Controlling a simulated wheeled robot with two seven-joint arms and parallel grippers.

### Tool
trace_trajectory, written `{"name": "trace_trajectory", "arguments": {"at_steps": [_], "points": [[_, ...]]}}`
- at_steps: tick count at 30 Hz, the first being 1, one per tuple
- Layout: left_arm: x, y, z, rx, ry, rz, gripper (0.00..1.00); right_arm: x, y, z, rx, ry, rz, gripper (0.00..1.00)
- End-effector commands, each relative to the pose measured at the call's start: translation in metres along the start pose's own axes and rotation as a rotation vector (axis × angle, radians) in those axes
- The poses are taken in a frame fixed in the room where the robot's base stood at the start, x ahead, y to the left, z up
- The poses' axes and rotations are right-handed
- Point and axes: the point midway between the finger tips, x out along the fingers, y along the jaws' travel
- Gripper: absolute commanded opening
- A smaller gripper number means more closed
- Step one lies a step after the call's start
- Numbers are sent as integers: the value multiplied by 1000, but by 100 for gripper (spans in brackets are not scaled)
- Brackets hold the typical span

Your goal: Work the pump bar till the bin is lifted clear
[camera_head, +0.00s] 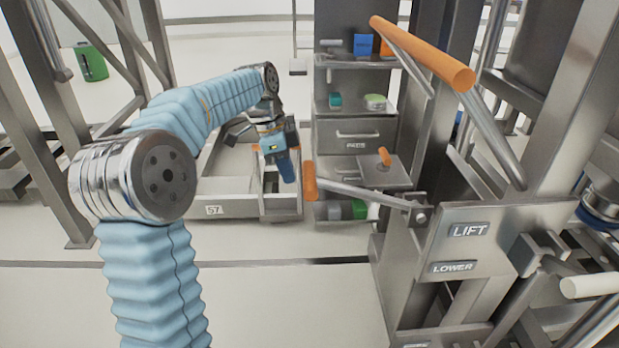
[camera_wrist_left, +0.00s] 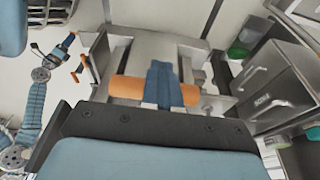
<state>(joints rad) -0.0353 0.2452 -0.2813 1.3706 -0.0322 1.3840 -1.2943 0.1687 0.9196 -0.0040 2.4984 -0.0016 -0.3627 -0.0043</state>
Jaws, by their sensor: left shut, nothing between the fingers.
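The bin (camera_head: 238,211) is a grey metal box low in the middle left, resting at floor level as far as I can see. A long orange-gripped bar (camera_head: 425,52) slants across the upper right on a metal rod. A shorter lever with an orange end (camera_head: 310,182) juts left from a plate marked LIFT and LOWER. I cannot tell for certain which is the pump bar. My left gripper (camera_head: 287,168) is shut and empty, just left of the shorter lever's end. In the left wrist view its blue fingers (camera_wrist_left: 161,84) overlap an orange grip (camera_wrist_left: 190,95). My right gripper is not seen.
A grey drawer cabinet (camera_head: 354,137) stands behind the levers with small items on its shelf. The LIFT and LOWER plate (camera_head: 490,240) and steel posts crowd the right. A green can (camera_head: 91,62) stands far left. The front floor is clear.

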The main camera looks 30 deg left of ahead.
Motion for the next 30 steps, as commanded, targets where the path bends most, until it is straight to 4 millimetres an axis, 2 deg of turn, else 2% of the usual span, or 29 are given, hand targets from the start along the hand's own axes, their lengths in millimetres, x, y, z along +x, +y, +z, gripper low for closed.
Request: {"name": "trace_trajectory", "arguments": {"at_steps": [1, 6, 12, 18, 30], "points": [[-16, -1, 0, -1, 1, -5, 0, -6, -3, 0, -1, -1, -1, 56], [-58, -1, 0, -2, 1, -5, 0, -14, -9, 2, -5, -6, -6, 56], [-95, 0, 0, -2, 0, -4, 0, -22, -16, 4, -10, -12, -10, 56], [-111, 0, 1, -2, 0, -3, 0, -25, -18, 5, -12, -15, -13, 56], [-112, 0, 1, -1, -1, -3, 0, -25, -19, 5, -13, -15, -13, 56]]}}
